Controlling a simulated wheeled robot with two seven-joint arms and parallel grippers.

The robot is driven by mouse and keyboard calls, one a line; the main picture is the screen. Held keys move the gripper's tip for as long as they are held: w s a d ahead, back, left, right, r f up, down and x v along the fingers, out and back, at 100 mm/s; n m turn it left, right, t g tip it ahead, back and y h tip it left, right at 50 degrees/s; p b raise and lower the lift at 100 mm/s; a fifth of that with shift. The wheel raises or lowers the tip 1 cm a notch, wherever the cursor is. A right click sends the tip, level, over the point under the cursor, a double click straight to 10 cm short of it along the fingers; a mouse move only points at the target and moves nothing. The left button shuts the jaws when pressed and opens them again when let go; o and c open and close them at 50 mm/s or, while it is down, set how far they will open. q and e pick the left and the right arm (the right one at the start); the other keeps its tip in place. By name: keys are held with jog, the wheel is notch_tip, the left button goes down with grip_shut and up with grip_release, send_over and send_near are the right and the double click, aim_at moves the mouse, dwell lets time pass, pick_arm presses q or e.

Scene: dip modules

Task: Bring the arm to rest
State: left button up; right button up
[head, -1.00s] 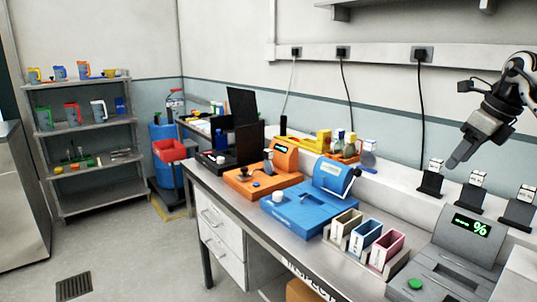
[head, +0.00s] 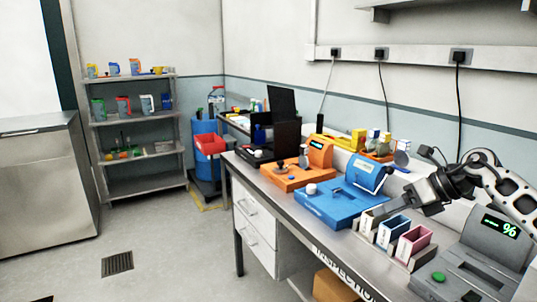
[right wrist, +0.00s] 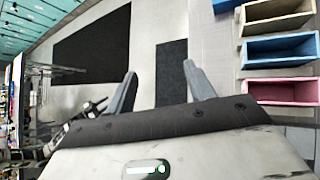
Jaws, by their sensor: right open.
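My right gripper (head: 372,210) comes in from the right in the head view, low over the bench and in front of the cream bin (head: 366,228), which it partly hides. In the right wrist view its two fingers (right wrist: 160,88) stand apart with nothing between them. The cream bin (right wrist: 278,16), blue bin (right wrist: 280,50) and pink bin (right wrist: 282,92) lie to the right of the fingers there. My left gripper is not in view.
The bench (head: 290,208) carries a blue device (head: 340,204), an orange device (head: 297,174) and a grey device with a green display (head: 468,262). Wall sockets with hanging cables (head: 460,90) are behind. Floor (head: 165,245) is clear at left.

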jog(key=s+a+f+m+t+y, duration=0.35)
jog(key=a+f+m, duration=0.3)
jog(key=a, duration=0.25)
jog(key=s+a+f+m+t+y, duration=0.3)
jog(key=s+a+f+m+t, duration=0.15)
jog(key=a+m, duration=0.4)
jog(key=s+d+f+m+g+h, duration=0.3)
jog(key=s+f+m+h, duration=0.9)
jog(key=s+f+m, duration=0.8)
jog(key=s+d+m, duration=0.1)
jog(key=s+m, duration=0.2)
jog(key=m, duration=0.1)
jog(key=shift+s+f+m, duration=0.15)
jog(key=shift+m, duration=0.15)
